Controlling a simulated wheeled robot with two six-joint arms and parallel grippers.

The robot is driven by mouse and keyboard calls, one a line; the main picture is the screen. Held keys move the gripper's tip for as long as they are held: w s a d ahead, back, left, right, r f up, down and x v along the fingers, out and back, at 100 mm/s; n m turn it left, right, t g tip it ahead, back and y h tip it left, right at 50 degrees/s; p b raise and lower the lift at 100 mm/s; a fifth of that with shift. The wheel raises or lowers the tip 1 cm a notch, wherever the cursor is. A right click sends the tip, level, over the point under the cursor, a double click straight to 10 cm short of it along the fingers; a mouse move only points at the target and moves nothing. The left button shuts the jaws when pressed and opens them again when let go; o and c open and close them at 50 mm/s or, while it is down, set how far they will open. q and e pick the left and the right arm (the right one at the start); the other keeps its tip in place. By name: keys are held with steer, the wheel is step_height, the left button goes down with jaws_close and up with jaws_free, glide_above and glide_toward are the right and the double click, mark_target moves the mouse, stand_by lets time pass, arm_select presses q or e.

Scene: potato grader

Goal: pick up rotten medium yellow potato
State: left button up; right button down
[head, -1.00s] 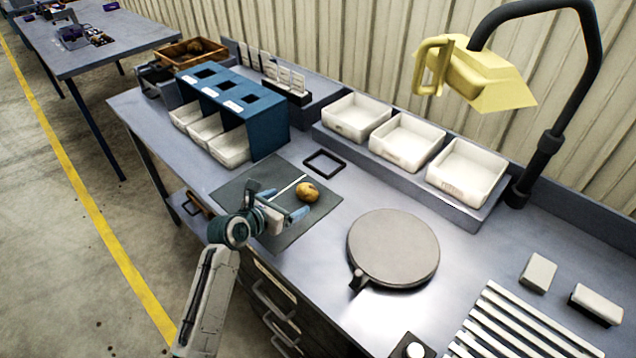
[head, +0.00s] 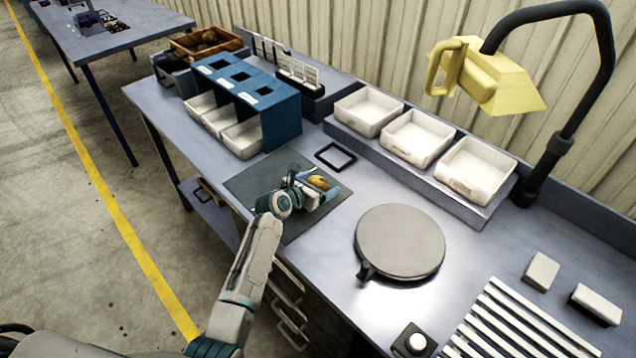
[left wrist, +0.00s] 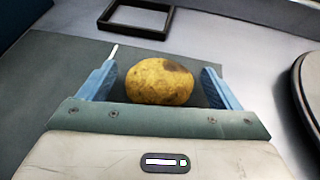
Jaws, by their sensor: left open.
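A yellow potato (head: 318,183) with a dark patch lies on the dark grey mat (head: 250,187). In the left wrist view the potato (left wrist: 160,81) sits between the two blue fingers, with a gap on each side; its dark patch is at the upper right. My left gripper (head: 318,188) is open around the potato and does not hold it. In the left wrist view the left gripper (left wrist: 162,88) shows both fingertips apart. My right gripper is not in view.
A thin white stick (left wrist: 114,51) lies by the left finger. A black square frame (head: 335,156) lies behind the mat. A round grey turntable (head: 400,242) stands to the right. A blue sorter with white bins (head: 282,123) stands behind left.

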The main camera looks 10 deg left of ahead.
arm_select(q)
steer(key=shift+w+d+f, duration=0.1)
steer(key=shift+w, duration=0.1)
steer(key=shift+s, duration=0.1)
steer(key=c, duration=1.1)
steer(key=shift+o, duration=0.2)
